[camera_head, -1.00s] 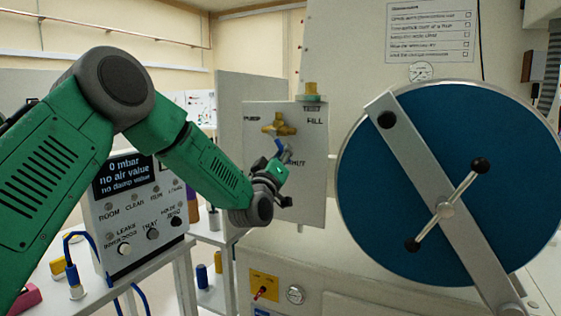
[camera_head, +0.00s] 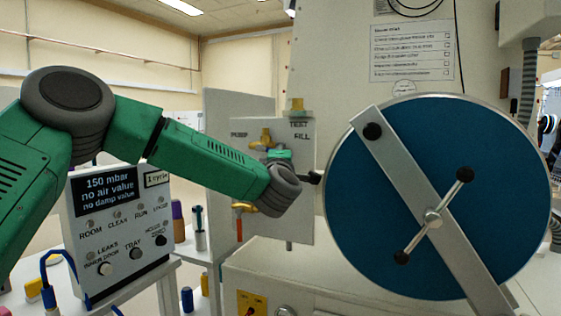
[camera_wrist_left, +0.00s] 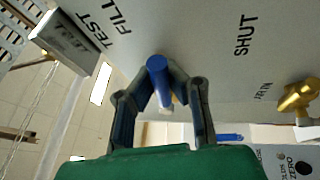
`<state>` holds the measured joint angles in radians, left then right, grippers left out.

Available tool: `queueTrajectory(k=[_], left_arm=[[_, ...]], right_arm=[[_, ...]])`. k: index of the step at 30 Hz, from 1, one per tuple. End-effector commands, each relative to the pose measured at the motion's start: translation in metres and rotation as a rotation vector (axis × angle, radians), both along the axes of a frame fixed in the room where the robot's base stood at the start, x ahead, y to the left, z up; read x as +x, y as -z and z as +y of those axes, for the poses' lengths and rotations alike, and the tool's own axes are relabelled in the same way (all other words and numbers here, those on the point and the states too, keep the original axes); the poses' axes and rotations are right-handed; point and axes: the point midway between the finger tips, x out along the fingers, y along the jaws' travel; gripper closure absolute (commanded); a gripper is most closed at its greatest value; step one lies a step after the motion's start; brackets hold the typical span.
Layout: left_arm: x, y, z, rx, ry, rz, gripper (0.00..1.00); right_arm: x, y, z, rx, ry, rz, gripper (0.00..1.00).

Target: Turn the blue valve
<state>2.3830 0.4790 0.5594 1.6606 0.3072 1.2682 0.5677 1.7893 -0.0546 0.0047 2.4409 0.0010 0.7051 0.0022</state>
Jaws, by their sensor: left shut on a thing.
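The blue valve's handle (camera_wrist_left: 158,72) shows in the left wrist view as a rounded blue bar between my fingers. My left gripper (camera_wrist_left: 162,88) is shut on it, close to the grey panel. In the head view my left gripper (camera_head: 305,177) is at the panel's right side, below the word FILL. There the blue handle is hidden behind my gripper and wrist. The grey valve panel (camera_head: 301,222) carries the words PUMP, TEST and FILL; SHUT shows in the wrist view. A brass fitting (camera_head: 262,138) is at its upper left. My right gripper is not in view.
A large blue round door (camera_head: 380,220) with a metal bar and handle stands just right of the panel. A control box (camera_head: 115,270) reading 150 mbar stands at the left. A red handle (camera_head: 243,208) sits at the panel's lower left. A yellow plate (camera_head: 252,303) is below.

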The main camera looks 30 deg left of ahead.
Motion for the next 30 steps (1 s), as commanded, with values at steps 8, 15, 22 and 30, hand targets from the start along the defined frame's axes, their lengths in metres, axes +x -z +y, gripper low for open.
queueTrajectory(k=[8,15,22,30], left_arm=[[0.000,-0.006,0.001,-0.088,-0.004,-0.010,1.00],[0.000,-0.008,0.002,-0.119,-0.006,-0.015,1.00],[-0.001,-0.010,0.002,-0.131,-0.006,-0.018,1.00],[-0.001,-0.011,0.002,-0.135,-0.008,-0.020,1.00]], right_arm=[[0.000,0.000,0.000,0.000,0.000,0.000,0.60],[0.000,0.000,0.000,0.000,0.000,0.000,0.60],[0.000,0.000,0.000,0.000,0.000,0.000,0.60],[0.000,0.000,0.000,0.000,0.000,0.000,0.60]])
